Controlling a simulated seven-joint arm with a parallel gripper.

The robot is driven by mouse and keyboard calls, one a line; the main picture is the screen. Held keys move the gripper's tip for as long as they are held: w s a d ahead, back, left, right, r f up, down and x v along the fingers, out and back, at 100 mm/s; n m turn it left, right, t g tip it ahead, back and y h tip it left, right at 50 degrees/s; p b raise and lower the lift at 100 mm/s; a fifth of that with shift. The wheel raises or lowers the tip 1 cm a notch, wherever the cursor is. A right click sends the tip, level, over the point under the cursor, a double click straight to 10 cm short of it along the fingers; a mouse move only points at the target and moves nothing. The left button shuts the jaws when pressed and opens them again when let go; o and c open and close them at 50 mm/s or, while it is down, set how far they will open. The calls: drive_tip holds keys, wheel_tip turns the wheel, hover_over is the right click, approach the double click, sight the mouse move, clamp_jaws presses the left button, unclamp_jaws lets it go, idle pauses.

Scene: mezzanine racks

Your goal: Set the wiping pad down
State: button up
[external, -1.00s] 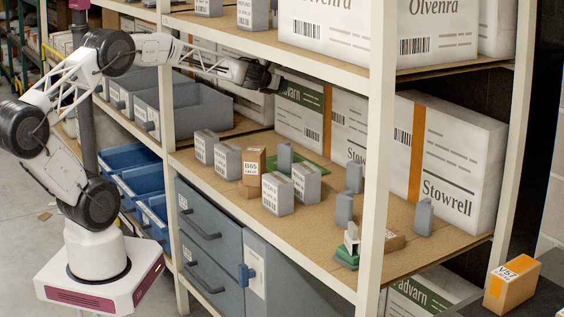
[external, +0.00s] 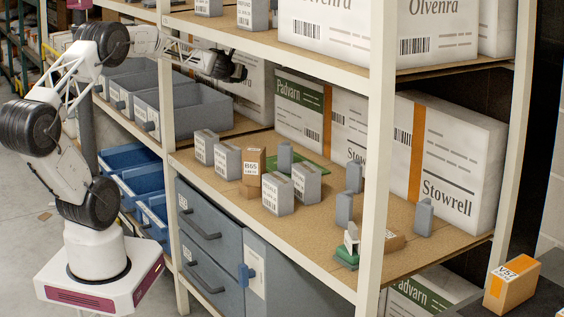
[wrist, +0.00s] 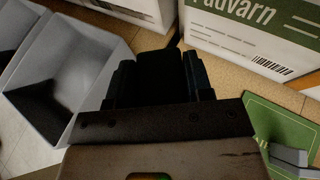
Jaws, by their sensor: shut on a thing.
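My gripper (external: 240,72) hangs above the middle shelf, left of the Padvarn box, near the grey bins. In the wrist view, my gripper (wrist: 160,80) is shut on a dark, block-like thing (wrist: 160,72), seemingly the wiping pad, held between its two fingers. The pad is very dark, so its outline is hard to make out. It is off the shelf. A green mat (wrist: 255,125) lies on the shelf to the lower right in the wrist view; it also shows in the external view (external: 315,165), partly hidden behind small boxes and a grey block (external: 285,156).
Grey open bins (external: 180,112) stand left of the gripper, close by. The Padvarn box (external: 300,120) and Stowrell box (external: 460,160) line the back. Small boxes (external: 278,195) and a green-and-white item (external: 347,255) occupy the shelf. A rack upright (external: 375,150) stands in front.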

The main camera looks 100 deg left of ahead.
drive_tip(key=shift+s+a, duration=0.2)
drive_tip(key=shift+s, duration=0.65)
drive_tip(key=shift+w+f+g, duration=0.15)
drive_tip(key=shift+w+f, duration=0.1)
drive_tip(key=shift+w, duration=0.3)
drive_tip(key=shift+w+f+g, duration=0.15)
drive_tip(key=shift+w+f, duration=0.1)
drive_tip(key=shift+w, duration=0.25)
drive_tip(key=w+d+f+n+g, duration=0.1)
drive_tip(key=w+d+f, duration=0.2)
drive_tip(key=w, duration=0.5)
drive_tip(key=w+d+f+n+g, duration=0.1)
drive_tip(key=w+d+f, duration=0.1)
drive_tip(key=w+f, duration=0.35)
drive_tip(key=w+d+f+n+g, duration=0.1)
drive_tip(key=w+d+f, duration=0.15)
drive_tip(key=w, duration=0.65)
drive_tip(key=w+d+f+n+g+h, duration=0.1)
drive_tip(key=w+d+f+n+g, duration=0.1)
drive_tip(key=w+d, duration=0.6)
drive_tip(key=w+d+f+n+g+h, duration=0.1)
drive_tip(key=w+d+f+n+g, duration=0.1)
drive_tip(key=w+d, duration=0.6)
drive_tip(key=w+d+f+n+g+h, duration=0.1)
drive_tip(key=w+d+f+n+g, duration=0.2)
drive_tip(key=w+d, duration=0.5)
drive_tip(key=d+n+g, duration=0.1)
drive_tip(key=d, duration=1)
drive_tip(key=shift+w+d+h, duration=0.3)
drive_tip(key=shift+h, duration=0.1)
